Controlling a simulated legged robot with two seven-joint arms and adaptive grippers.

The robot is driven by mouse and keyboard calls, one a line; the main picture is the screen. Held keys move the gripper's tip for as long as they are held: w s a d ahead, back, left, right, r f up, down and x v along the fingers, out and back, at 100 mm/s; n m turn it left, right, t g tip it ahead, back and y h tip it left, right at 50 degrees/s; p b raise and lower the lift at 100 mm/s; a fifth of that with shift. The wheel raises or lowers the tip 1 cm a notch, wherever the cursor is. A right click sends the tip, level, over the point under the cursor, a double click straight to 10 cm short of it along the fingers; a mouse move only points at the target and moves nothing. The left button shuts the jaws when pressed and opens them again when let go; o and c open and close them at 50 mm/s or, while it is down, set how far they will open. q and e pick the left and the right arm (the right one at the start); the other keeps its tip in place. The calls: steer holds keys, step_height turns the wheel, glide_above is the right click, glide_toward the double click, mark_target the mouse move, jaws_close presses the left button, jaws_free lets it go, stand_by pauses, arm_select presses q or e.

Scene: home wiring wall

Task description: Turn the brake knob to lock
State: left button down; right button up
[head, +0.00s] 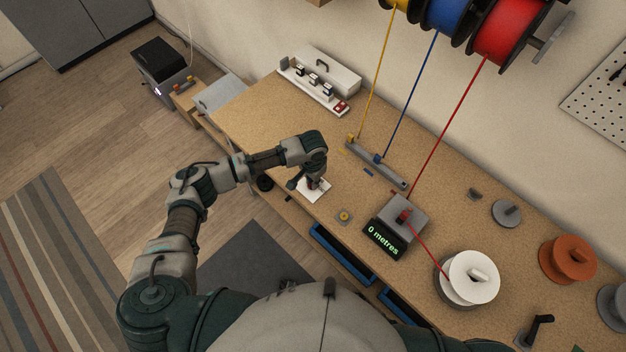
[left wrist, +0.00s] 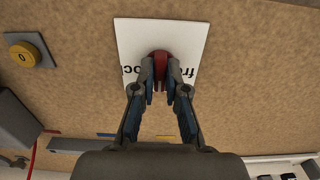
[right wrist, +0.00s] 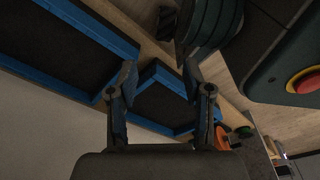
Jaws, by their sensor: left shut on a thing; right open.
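The brake knob (left wrist: 161,58) is red and sits on a white plate (left wrist: 140,40) with printed words, partly covered by my fingers, so its pointing direction cannot be told. My left gripper (left wrist: 161,80) is shut on the knob from above. In the head view the white plate (head: 322,189) lies near the front edge of the bench, under my left gripper (head: 312,184). My right gripper (right wrist: 160,78) is open and empty, in front of blue-edged drawers below the bench.
A yellow round button (head: 344,216) and a meter reading "0 metres" (head: 384,239) sit right of the plate. Red wire runs from the red spool (head: 504,30) through the meter to a white reel (head: 474,277). Blue-edged trays (head: 342,256) are at the bench front.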

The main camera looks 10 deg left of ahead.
arm_select(q)
steer(key=shift+r, duration=0.1)
arm_select(e)
steer(key=shift+r, duration=0.1)
arm_select(q)
steer(key=m+p, duration=0.4)
steer(key=shift+r, duration=0.15)
arm_select(e)
steer(key=s+d+f, duration=0.2)
steer(key=s, duration=0.8)
arm_select(q)
steer(key=shift+w+m+p, duration=0.1)
steer(key=shift+m+p, duration=0.5)
steer(key=shift+m, duration=0.3)
steer(key=m+p, duration=0.1)
steer(key=m, duration=0.1)
steer(key=shift+m, duration=0.3)
steer(key=m+p, duration=0.1)
steer(key=m, duration=0.1)
steer(key=shift+m, duration=0.3)
steer(key=shift+w+m+p, duration=0.1)
steer(key=shift+m+p, duration=0.35)
steer(key=shift+m, duration=0.95)
arm_select(e)
steer(key=shift+w+a+r, duration=0.1)
steer(key=shift+w+r, duration=0.15)
steer(key=shift+r, duration=0.85)
steer(key=shift+w+a+r, duration=0.1)
steer(key=shift+w+r, duration=0.1)
steer(key=shift+r, duration=0.9)
